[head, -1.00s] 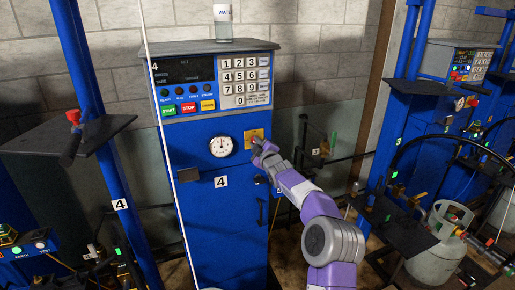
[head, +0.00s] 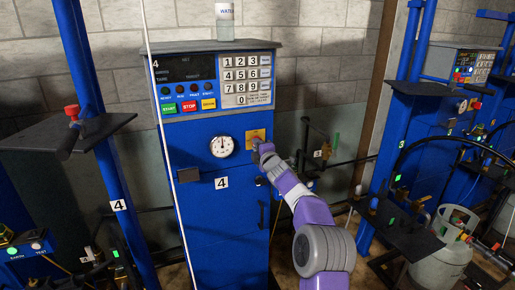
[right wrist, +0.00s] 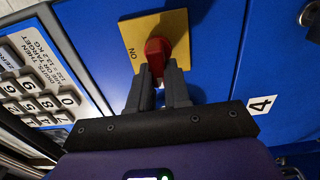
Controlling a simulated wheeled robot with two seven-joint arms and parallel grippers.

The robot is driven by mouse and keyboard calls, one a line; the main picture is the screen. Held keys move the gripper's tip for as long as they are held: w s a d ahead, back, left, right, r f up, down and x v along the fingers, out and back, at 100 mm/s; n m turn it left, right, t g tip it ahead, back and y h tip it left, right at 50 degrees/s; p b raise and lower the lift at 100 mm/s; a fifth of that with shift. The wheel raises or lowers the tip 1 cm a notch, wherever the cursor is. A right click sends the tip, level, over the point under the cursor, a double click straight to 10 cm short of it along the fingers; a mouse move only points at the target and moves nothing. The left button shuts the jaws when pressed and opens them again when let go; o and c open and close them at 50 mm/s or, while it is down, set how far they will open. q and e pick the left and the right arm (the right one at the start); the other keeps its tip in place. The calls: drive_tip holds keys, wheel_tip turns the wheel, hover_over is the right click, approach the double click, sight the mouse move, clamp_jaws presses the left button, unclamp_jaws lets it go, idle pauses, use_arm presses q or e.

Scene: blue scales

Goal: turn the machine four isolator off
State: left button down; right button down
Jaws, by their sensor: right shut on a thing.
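The machine four isolator is a red rotary knob (right wrist: 157,50) on a yellow plate (right wrist: 183,22) fixed to the blue cabinet of machine four. The word ON shows on the plate, to the left of the knob in the right wrist view. In the head view the yellow plate (head: 249,136) sits right of the round white dial. My right gripper (right wrist: 160,82) is shut on the red knob, one finger on each side. In the head view my right gripper (head: 262,148) covers the plate's lower right part. The knob's exact angle is hard to tell. My left gripper is not in view.
The machine's keypad (head: 247,80) and coloured buttons (head: 189,106) are above. The dial (head: 222,145) and a number 4 label (head: 221,183) are to the left. A black handle (head: 262,214) is below. A gas cylinder (head: 447,245) stands at the right.

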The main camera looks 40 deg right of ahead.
drive_tip(key=shift+r, duration=0.25)
drive_tip(key=c, duration=1.5)
unclamp_jaws()
drive_tip(key=o, duration=0.4)
drive_tip(key=shift+f, duration=0.2)
drive_tip(key=b+v, duration=0.3)
drive_tip(key=v, duration=0.4)
drive_tip(key=shift+s, duration=0.25)
